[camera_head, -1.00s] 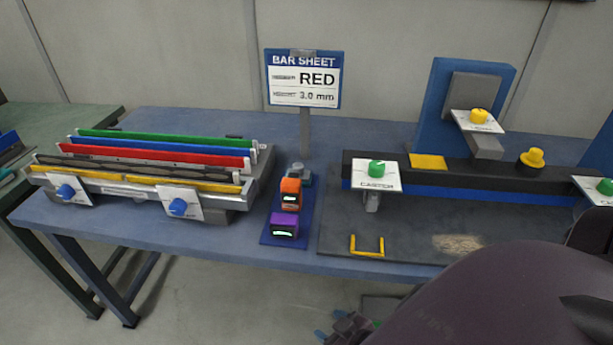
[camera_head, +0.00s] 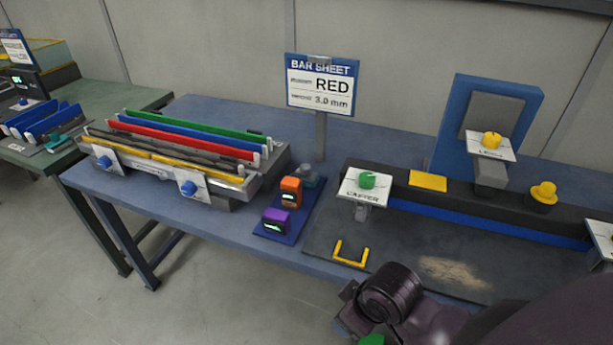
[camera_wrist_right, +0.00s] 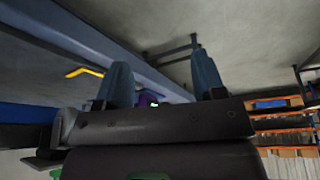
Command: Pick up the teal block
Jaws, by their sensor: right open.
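A dull teal-grey block (camera_head: 308,176) stands at the back of a small blue mat (camera_head: 313,212), partly hidden behind an orange block (camera_head: 291,190). A purple block (camera_head: 276,221) is at the mat's front. Another small teal piece (camera_head: 62,141) lies on the green table at the far left; I cannot tell its shape. My right arm is at the bottom right of the head view, its gripper mostly hidden. In the wrist view my right gripper (camera_wrist_right: 163,82) is open, with nothing between its fingers. My left gripper is out of view.
The mat lies on a blue table (camera_head: 370,133). A rack of coloured bars (camera_head: 215,192) stands left of it and a sign (camera_head: 320,85) behind. On the right are a dark rail with knobs and a yellow bracket (camera_head: 350,254).

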